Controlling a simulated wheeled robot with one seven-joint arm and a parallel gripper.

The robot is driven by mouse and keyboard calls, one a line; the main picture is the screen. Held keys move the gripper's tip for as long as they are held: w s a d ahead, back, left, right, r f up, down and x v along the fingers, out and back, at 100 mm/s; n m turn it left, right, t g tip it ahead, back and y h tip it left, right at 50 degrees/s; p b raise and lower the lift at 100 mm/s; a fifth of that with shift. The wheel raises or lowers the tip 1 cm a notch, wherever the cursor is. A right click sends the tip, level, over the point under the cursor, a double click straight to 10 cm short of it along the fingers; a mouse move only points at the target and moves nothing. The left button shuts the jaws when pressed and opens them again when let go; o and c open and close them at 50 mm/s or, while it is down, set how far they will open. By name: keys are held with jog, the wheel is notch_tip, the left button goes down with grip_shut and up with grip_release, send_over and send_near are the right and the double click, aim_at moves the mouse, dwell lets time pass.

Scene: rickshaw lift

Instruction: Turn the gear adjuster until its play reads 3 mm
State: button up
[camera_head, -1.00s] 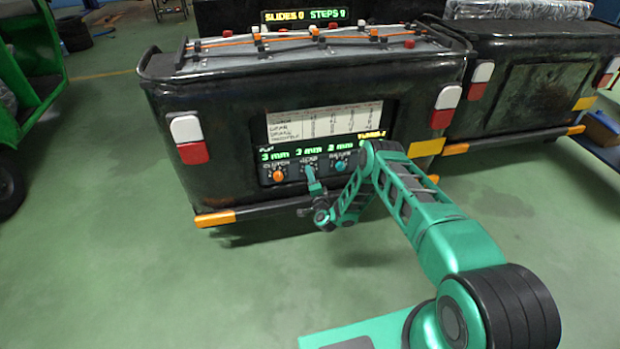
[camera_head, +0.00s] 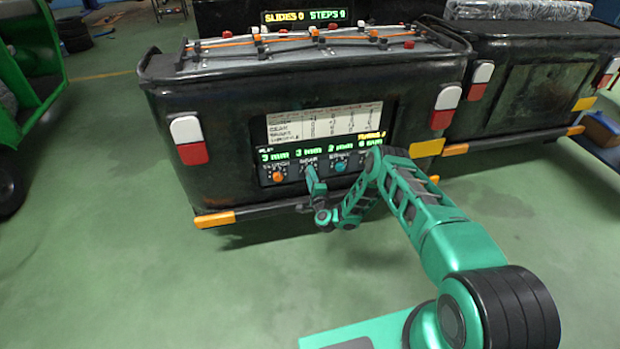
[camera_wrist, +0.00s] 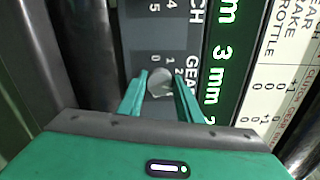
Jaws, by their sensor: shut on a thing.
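The gear adjuster is a small pale knob (camera_wrist: 158,82) beside the word GEAR and a printed number scale in the wrist view. The two green fingers of my gripper (camera_wrist: 160,92) are shut on it, one on each side. In the head view my gripper (camera_head: 314,179) covers the gear knob on the dark adjuster panel (camera_head: 296,174). The green play readout (camera_head: 308,150) above GEAR shows 3 mm; the wrist view also shows a green 3 mm (camera_wrist: 215,75) next to GEAR.
The orange clutch knob (camera_head: 278,176) is left of my gripper and the teal brake knob (camera_head: 340,167) close to its right. Their readouts show 3 mm and 2 mm. A white table card (camera_head: 320,123) is above. The rear bumper (camera_head: 270,213) juts out below the panel.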

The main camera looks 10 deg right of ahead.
jog(key=shift+s+d+f, duration=0.1)
jog(key=shift+d+f, duration=0.15)
jog(key=shift+d, duration=0.05)
jog(key=o, duration=1)
jog(key=shift+o, duration=0.2)
jog(key=shift+a, duration=0.15)
jog(key=shift+r, duration=0.1)
jog(key=s, duration=1)
jog(key=shift+s, duration=0.25)
